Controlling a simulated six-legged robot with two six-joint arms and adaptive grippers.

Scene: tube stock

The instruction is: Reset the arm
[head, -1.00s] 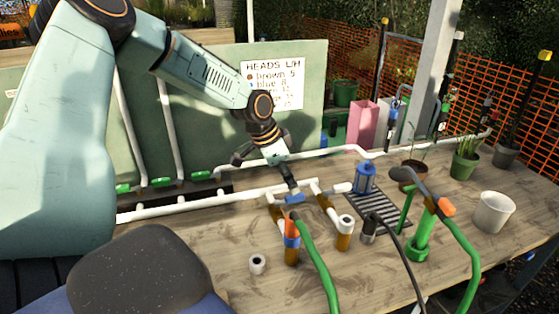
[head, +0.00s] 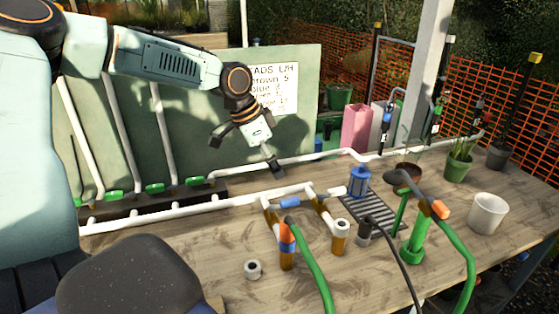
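My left gripper (head: 246,158) hangs above the back of the wooden bench (head: 190,255), in front of the green board. Its two dark fingers are spread wide apart with nothing between them, so it is open and empty. My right gripper is not in view.
The green board (head: 300,60) carries a white list (head: 278,100). A blue-topped filter (head: 360,183), brown upright tubes (head: 340,240), green hoses (head: 315,265), a white pot (head: 487,213) and a potted plant (head: 458,165) stand on the bench.

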